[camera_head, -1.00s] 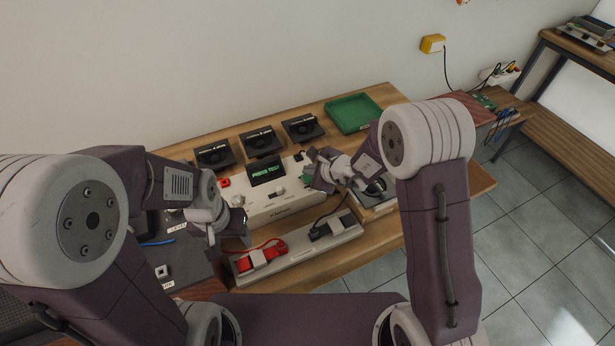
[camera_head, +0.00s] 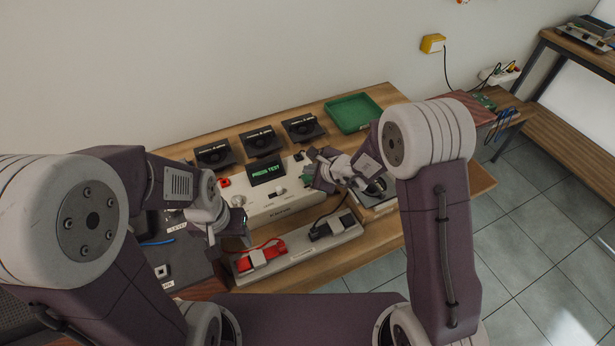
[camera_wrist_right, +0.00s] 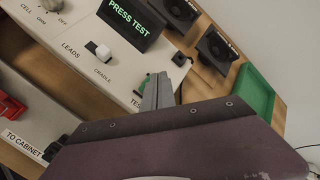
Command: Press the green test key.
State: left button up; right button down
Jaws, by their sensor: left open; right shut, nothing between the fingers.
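The green test key (camera_wrist_right: 142,86) shows in the right wrist view beside the printed "TES" lettering on the pale tester (camera_wrist_right: 75,52), partly hidden behind my right gripper's fingers. My right gripper (camera_wrist_right: 158,90) is shut and empty, with its fingertips over or right beside the key; I cannot tell whether they touch. In the head view the right gripper (camera_head: 310,176) is at the right end of the tester (camera_head: 262,207). The tester's screen (camera_head: 266,171) reads "PRESS TEST" in green. My left gripper (camera_head: 240,224) is open, near the tester's left end.
A grey holder (camera_head: 300,247) in front carries a red clamp (camera_head: 262,253) and a black clamp (camera_head: 331,226). Bare wood shows at the front right.

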aim_at(310, 179)
pick_arm(q)
jog(key=shift+f+b, duration=0.7)
jog(key=shift+f, duration=0.1)
pick_arm(e)
jog(key=shift+f, duration=0.4)
pick_arm(q)
jog(key=shift+f+b, duration=0.8)
jog(key=shift+b, duration=0.05)
pick_arm(e)
jog(key=shift+f, duration=0.6)
pick_arm(q)
jog(key=shift+r, duration=0.1)
pick_arm(e)
jog(key=shift+r, duration=0.1)
pick_arm(q)
jog(key=shift+r+p, duration=0.45)
jog(key=shift+p, duration=0.15)
pick_arm(e)
jog(key=shift+r, duration=0.9)
jog(key=shift+r+p, duration=1.75)
jog(key=shift+r, duration=0.8)
pick_arm(q)
notch_tip(310, 179, up, 4)
jog(key=shift+f, duration=0.25)
